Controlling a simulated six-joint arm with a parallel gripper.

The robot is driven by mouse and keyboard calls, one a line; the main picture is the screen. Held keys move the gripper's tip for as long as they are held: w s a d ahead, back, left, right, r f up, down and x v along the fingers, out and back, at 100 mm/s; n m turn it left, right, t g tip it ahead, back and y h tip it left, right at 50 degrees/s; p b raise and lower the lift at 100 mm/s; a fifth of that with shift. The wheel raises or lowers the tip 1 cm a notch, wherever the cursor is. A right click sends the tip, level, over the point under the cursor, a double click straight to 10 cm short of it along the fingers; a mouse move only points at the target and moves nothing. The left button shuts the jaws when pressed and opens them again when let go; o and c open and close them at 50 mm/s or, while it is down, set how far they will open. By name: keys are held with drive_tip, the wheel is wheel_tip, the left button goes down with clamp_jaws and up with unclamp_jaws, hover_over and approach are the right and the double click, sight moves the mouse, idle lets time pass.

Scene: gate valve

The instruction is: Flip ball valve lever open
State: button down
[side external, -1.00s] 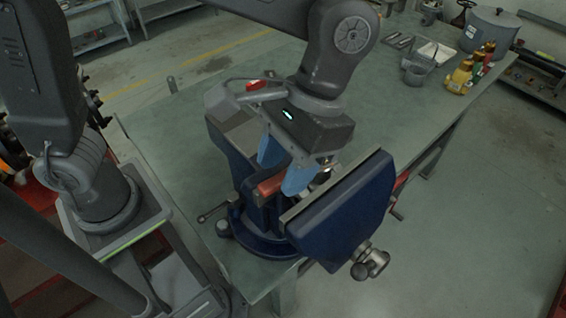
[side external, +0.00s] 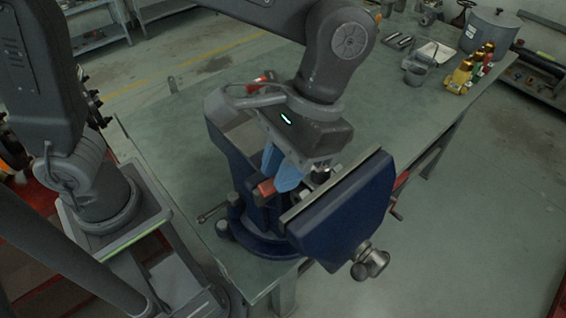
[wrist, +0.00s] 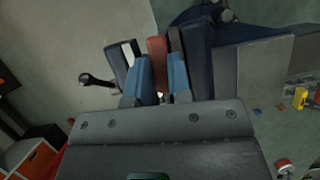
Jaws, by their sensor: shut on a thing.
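The red valve lever (side external: 265,188) shows in the side view between the jaws of the blue vise (side external: 340,215). In the wrist view the red lever (wrist: 157,50) stands between my two blue fingers. My gripper (side external: 278,172) points down into the vise and is shut on the lever, with the fingers close on its two sides. In the wrist view my gripper (wrist: 158,88) also shows from behind. A metal part of the valve body (side external: 320,172) shows beside the fingers, against the right vise jaw. The rest of the valve is hidden by the vise and fingers.
The vise stands at the front corner of a green-grey workbench (side external: 180,130). Yellow valves (side external: 460,76), a grey tub (side external: 415,70) and a pot (side external: 488,30) stand at the back right. The middle of the bench is clear.

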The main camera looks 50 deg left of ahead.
drive_tip(key=shift+d+n, duration=0.4)
drive_tip(key=shift+n, duration=0.3)
drive_tip(key=c, duration=1)
unclamp_jaws()
drive_tip(key=shift+c, duration=0.2)
drive_tip(key=v, duration=1.3)
drive_tip(key=shift+w+a+r, duration=0.15)
drive_tip(key=shift+a+r, duration=0.05)
drive_tip(key=shift+r, duration=0.2)
